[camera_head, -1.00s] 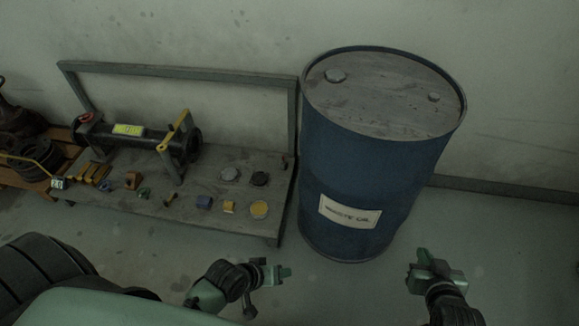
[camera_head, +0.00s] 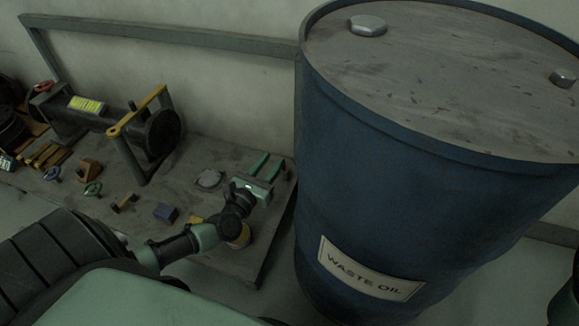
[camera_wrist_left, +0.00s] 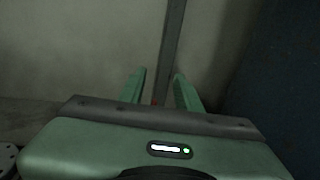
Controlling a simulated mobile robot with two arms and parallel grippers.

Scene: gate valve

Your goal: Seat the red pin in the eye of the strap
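My left gripper (camera_head: 270,161) is above the right end of the bench, its two green fingers apart. In the left wrist view its fingers (camera_wrist_left: 160,74) are also apart. A tiny red spot (camera_wrist_left: 154,102) shows low between them; it may be the red pin, but it is too small to tell. A yellow strap-like bar (camera_head: 138,112) with a ring-shaped end (camera_head: 114,132) sits across a frame beside the black pipe body; I cannot tell whether this is the strap with the eye. My right gripper is out of view; only a green piece of my right arm shows at the lower right edge.
A blue waste oil drum (camera_head: 345,190) stands close to the right of the bench (camera_head: 190,150). A grey rail runs behind the bench. A blue block (camera_head: 165,212), a green shackle-like part (camera_head: 93,189), an orange block (camera_head: 89,170) and a grey disc (camera_head: 209,178) lie on it.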

